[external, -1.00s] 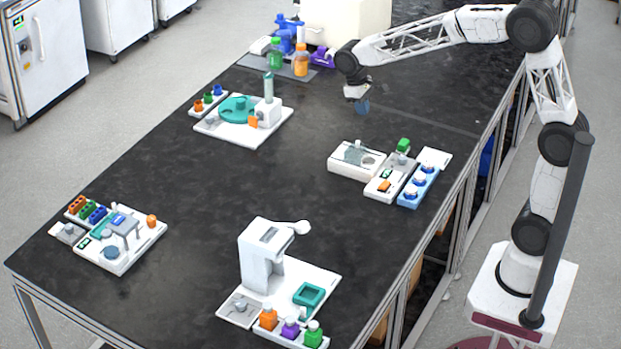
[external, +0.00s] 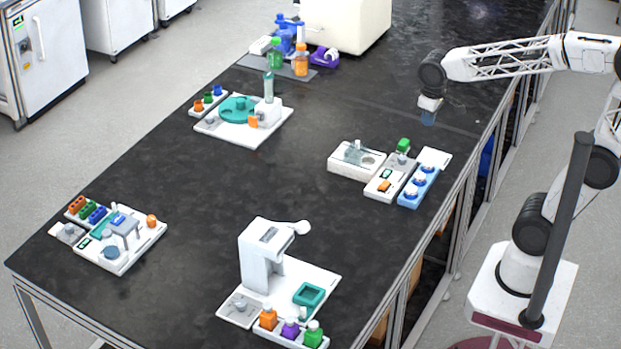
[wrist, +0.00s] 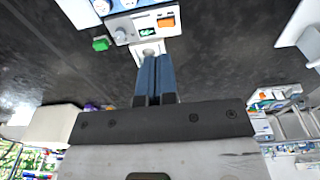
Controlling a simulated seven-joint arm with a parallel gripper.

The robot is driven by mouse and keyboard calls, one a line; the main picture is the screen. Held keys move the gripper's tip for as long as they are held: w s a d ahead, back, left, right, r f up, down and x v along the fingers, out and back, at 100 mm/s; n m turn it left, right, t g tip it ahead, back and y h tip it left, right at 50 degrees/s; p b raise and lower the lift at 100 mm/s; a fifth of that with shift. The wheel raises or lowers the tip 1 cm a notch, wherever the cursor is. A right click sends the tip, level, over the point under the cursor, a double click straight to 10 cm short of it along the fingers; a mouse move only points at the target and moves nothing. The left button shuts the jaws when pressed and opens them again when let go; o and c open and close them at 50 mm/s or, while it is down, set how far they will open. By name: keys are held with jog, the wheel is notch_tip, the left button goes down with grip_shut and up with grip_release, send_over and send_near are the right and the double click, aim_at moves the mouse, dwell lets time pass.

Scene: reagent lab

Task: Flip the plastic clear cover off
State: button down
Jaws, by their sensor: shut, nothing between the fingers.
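A low white box (external: 345,168) stands right of the table's middle in the external view. A small greyish, see-through piece (external: 354,151) shows on its top and may be the clear cover; its edges are too small to tell. Beside the box is a white panel (external: 378,191) with a display and an orange switch (external: 384,186). In the wrist view the panel's orange switch (wrist: 165,22) shows at the top. My gripper (external: 429,119) is in the air behind and right of these modules. Its blue fingers (wrist: 154,62) are shut and empty, apart from everything in view.
A green block (external: 403,145) stands at the panel's back end. A blue rack with white-and-blue caps (external: 419,188) is at the right, near the table edge. A white dispenser (external: 262,255) stands in front. The black tabletop (external: 220,200) is clear between the stations.

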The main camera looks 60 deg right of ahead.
jog(key=s+a+f+t, duration=0.1)
jog(key=s+f, duration=0.1)
jog(key=s, duration=1)
jog(key=shift+f+t, duration=0.3)
jog(key=shift+t, duration=0.1)
jog(key=c, duration=1.8)
grip_release()
jog(key=shift+s+a, duration=0.1)
jog(key=shift+c, duration=0.2)
